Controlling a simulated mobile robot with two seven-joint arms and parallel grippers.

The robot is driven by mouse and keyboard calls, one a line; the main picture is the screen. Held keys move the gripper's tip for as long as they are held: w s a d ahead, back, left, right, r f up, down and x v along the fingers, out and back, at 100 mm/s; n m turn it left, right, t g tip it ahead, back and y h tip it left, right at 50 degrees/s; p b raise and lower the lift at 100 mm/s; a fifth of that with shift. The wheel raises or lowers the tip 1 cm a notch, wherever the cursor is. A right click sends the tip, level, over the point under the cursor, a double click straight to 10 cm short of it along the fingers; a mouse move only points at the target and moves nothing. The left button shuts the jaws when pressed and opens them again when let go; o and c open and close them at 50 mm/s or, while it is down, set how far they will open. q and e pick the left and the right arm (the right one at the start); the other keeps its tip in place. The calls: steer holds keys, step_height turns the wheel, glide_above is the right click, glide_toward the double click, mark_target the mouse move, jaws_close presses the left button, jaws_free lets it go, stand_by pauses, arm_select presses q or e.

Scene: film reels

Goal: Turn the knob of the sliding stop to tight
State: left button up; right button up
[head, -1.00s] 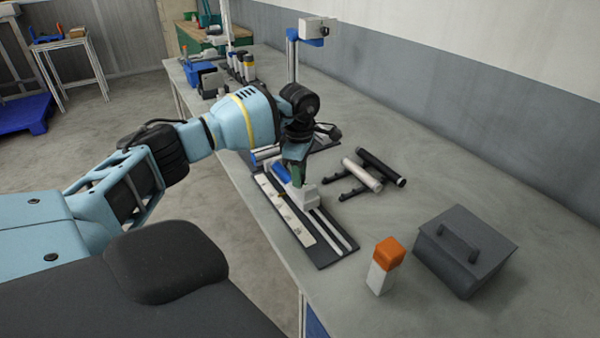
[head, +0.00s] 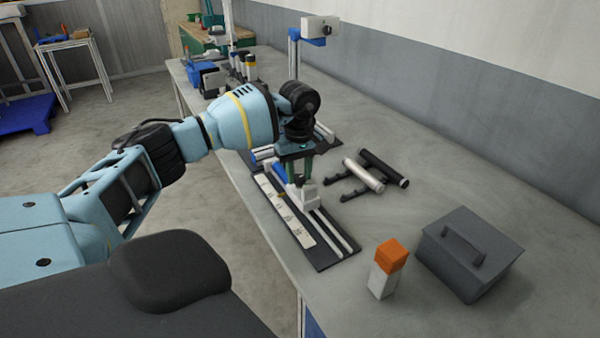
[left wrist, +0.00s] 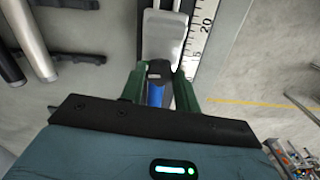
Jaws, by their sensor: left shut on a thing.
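The sliding stop (head: 306,196) is a pale grey block on a dark rail base (head: 322,262) with two light rails and a white scale strip. It also shows in the left wrist view (left wrist: 165,36) beside scale marks 15 and 20. Its knob (left wrist: 159,71) has a dark top and sits between the green fingers. My left gripper (head: 297,180) comes down on the stop from above, shut on the knob. It also shows in the left wrist view (left wrist: 157,82). The fingers hide much of the knob in the head view. My right gripper is not in view.
A white and a black cylinder (head: 384,168) lie on dark supports right of the rail. An orange-topped block (head: 388,268) and a grey box with a handle (head: 470,252) stand at the front right. The bench between them is clear.

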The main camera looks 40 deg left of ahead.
mark_target(299, 177)
arm_select(q)
steer(key=shift+m, duration=0.6)
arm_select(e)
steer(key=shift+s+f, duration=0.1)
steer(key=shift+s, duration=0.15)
arm_select(q)
steer(key=o, duration=1)
steer(key=shift+c, duration=0.2)
steer(key=shift+r, duration=3.9)
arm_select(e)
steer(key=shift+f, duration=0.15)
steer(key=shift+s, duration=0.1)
